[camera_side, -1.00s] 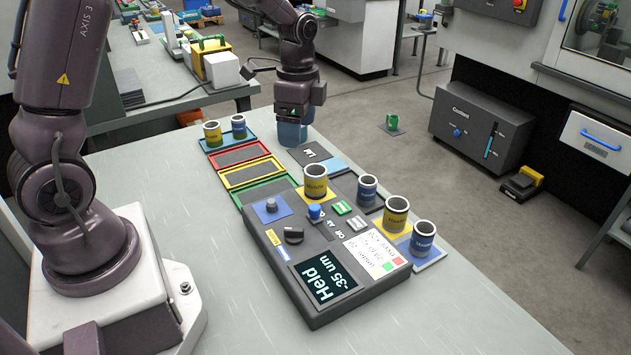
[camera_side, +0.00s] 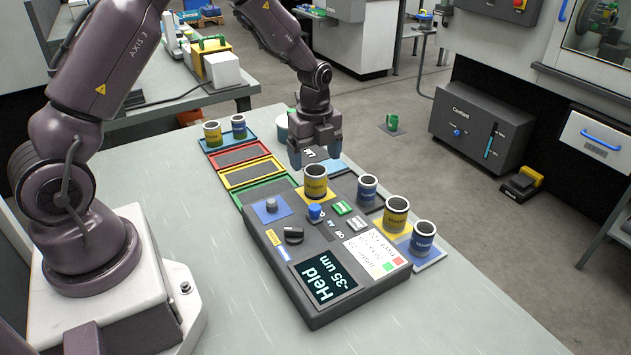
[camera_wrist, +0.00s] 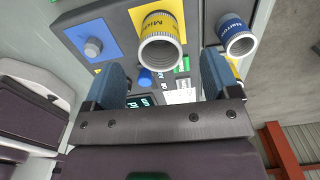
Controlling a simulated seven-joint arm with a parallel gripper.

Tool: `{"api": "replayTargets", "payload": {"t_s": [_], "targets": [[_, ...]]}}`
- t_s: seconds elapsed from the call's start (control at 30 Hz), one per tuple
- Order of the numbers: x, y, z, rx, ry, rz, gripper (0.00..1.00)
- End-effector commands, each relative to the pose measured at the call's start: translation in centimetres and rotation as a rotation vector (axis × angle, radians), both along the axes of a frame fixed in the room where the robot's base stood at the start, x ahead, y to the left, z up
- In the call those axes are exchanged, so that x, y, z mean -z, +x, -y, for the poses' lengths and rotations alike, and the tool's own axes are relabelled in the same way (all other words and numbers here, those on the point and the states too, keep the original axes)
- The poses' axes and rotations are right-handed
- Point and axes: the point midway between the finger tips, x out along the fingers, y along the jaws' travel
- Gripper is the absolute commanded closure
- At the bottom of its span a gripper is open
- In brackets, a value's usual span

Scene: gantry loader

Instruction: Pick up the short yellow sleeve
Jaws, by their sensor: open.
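A yellow sleeve (camera_side: 315,184) with a pale rim stands upright on a yellow square at the back of the grey panel; it also shows in the wrist view (camera_wrist: 161,42). Another yellow sleeve (camera_side: 396,215) stands on a yellow square to the right, and a third yellow sleeve (camera_side: 212,134) stands in the blue tray. I cannot tell surely which is the short one. My gripper (camera_side: 316,152) is open and empty, pointing down just above and behind the first sleeve. In the wrist view, that sleeve shows between and beyond my fingertips (camera_wrist: 162,75).
Blue sleeves stand nearby (camera_side: 367,188), (camera_side: 423,236) and in the blue tray (camera_side: 239,127). A pale round object (camera_side: 282,128) is partly behind my gripper. The panel (camera_side: 345,285) carries knobs and a display. Empty red (camera_side: 240,155) and yellow (camera_side: 252,173) trays lie left. The front table is clear.

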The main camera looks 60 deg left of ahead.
Motion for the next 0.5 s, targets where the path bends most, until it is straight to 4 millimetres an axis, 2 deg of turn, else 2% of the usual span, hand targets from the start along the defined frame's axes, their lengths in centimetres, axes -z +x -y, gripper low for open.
{"api": "replayTargets", "payload": {"t_s": [0.13, 0.33, 0.5], "targets": [[1.3, -0.1, 0.2, 0.001, 0.000, -0.003, 0.18], [4.3, -0.1, 0.4, 0.000, 0.000, -0.003, 0.18], [5.4, -0.1, 0.3, -0.001, 0.001, 0.000, 0.18]]}}
